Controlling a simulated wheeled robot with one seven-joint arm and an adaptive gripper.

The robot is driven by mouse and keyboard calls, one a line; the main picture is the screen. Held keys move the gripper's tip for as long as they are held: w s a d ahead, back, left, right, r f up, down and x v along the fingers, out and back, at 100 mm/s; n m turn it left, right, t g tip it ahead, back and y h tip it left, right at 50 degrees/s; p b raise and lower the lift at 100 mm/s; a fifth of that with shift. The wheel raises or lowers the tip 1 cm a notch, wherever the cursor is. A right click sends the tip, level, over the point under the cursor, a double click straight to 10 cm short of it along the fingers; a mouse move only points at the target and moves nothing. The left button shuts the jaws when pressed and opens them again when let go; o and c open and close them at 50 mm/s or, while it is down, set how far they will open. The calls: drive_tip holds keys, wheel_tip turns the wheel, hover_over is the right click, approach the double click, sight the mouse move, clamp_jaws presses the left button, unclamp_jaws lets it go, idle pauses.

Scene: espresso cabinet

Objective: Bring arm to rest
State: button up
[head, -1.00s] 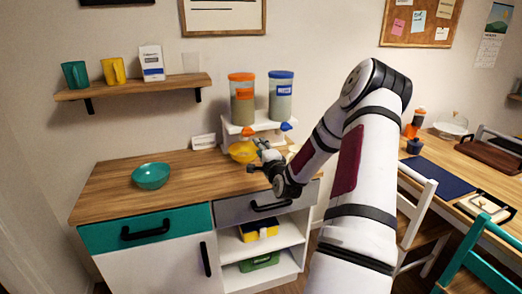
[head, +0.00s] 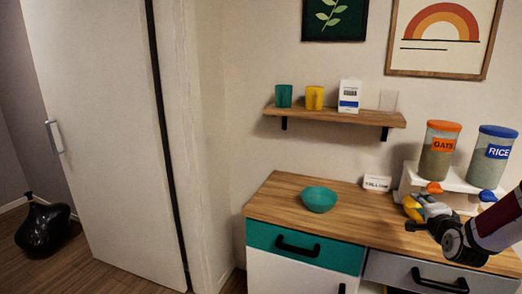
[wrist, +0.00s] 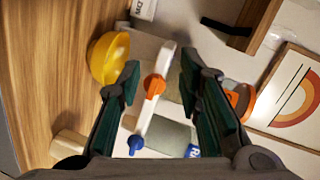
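My gripper (head: 418,221) is at the right of the head view, over the countertop and in front of the yellow bowl (head: 411,208), which it partly hides. In the wrist view my gripper (wrist: 160,66) is open, its two dark green finger pads wide apart with nothing held between them. The yellow bowl (wrist: 106,58) shows there to the left of the fingers, apart from them. Most of my arm is cut off at the right edge of the head view.
Dispensers of oats (head: 438,155) and rice (head: 491,160) stand on a white stand behind my gripper. A teal bowl (head: 319,200) sits on the wooden counter (head: 280,205). A shelf (head: 335,116) holds cups. A black bag (head: 42,228) lies by a white door (head: 105,130).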

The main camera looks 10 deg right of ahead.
drive_tip(key=s+a+r+n+g+y, duration=0.25)
drive_tip(key=a+r+n, duration=0.3)
drive_tip(key=a, duration=0.55)
drive_tip(key=s+a+r+n+g+y, duration=0.15)
drive_tip(key=a+r+n+g, duration=0.35)
drive_tip(key=a, duration=0.6)
drive_tip(key=s+a+n, duration=0.3)
drive_tip(key=s+a, duration=0.2)
drive_tip(key=s, duration=0.4)
drive_tip(key=s+a+r+n+g+y, duration=0.1)
drive_tip(key=s+a+n, duration=0.2)
drive_tip(key=s+a, duration=0.3)
drive_tip(key=s+a+r+n+g+y, duration=0.1)
drive_tip(key=s+a+n, duration=0.2)
drive_tip(key=s, duration=0.9)
drive_tip(key=a, duration=0.3)
drive_tip(key=shift+r, duration=0.15)
